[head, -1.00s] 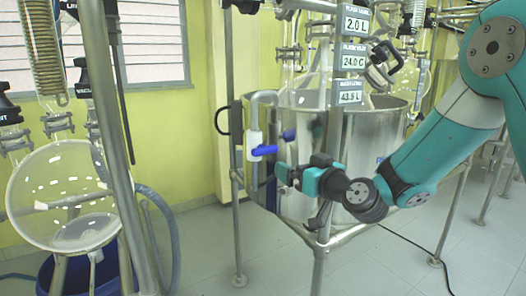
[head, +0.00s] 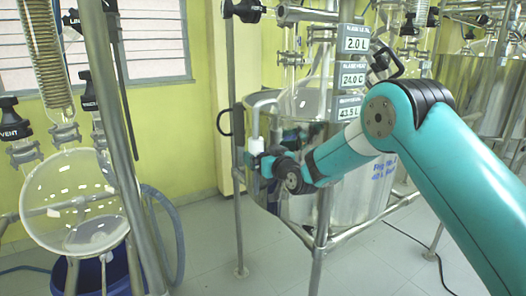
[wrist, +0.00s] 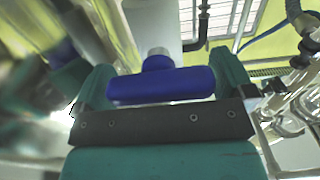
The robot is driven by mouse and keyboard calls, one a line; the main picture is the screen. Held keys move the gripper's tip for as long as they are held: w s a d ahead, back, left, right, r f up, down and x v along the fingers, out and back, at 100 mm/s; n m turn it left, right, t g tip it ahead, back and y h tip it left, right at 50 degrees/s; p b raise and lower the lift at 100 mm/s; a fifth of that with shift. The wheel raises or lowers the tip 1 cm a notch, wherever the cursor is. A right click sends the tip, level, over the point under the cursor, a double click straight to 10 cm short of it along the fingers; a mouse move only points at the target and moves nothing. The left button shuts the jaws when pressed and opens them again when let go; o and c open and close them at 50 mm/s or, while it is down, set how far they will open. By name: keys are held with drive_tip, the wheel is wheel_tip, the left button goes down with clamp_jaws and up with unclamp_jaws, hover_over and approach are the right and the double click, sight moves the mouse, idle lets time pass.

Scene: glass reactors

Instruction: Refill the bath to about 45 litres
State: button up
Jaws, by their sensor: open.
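The bath is a large steel vessel (head: 345,200) in a pipe frame, with glassware in it. Its lowest display (head: 349,108) appears to read 43.5 L. A tap with a white body (head: 257,144) hangs from a bent pipe at the bath's left side. My gripper (head: 259,161) is at this tap and largely covers its handle in the head view. In the wrist view the blue handle (wrist: 160,87) lies crosswise between the fingers of my open gripper (wrist: 165,82). I cannot tell whether either finger touches it.
Upper displays (head: 356,44) read 2.0 L and 24.0 C. A steel post (head: 238,200) stands left of the bath. A round glass flask (head: 75,205) hangs at the left above a blue bucket (head: 100,275). A black cable lies at right.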

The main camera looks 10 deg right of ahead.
drive_tip(key=shift+w+a, duration=0.1)
drive_tip(key=shift+w, duration=0.15)
drive_tip(key=c, duration=0.6)
drive_tip(key=shift+c, duration=0.2)
